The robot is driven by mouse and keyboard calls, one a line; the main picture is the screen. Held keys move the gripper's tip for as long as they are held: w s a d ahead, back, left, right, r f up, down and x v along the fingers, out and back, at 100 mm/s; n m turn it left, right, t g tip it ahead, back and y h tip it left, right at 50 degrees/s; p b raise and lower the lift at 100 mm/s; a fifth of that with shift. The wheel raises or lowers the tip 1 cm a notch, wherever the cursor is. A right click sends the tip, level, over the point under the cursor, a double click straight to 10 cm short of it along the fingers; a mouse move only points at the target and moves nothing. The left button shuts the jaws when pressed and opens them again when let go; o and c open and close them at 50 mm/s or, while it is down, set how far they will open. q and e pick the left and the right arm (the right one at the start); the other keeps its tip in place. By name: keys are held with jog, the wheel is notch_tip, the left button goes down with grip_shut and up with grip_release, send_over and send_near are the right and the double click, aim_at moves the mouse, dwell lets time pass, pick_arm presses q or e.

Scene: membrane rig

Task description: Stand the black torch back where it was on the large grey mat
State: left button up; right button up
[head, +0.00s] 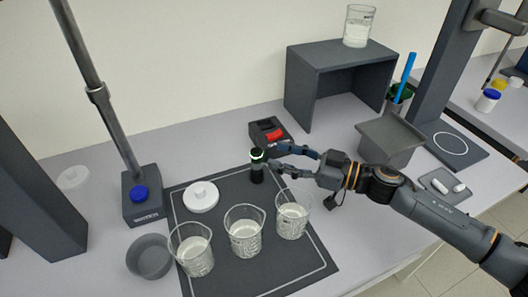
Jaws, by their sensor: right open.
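The black torch (257,174) stands upright on the large grey mat (236,191), near its back edge. It has a pale ring near its top. My right gripper (270,159) reaches in from the right, with its fingers apart and its tips right beside the torch. I cannot tell whether a finger touches it. My left gripper is out of view.
Several glass beakers (244,234) stand along the front of the mat, and a white lid (201,196) lies at its left. A black box with a red switch (273,133) is behind the torch. A grey shelf (330,55) stands further back.

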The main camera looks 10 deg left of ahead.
jog(key=d, duration=0.2)
jog(key=s+d, duration=0.1)
jog(key=d, duration=0.2)
jog(key=shift+d, duration=0.1)
dwell(1.9)
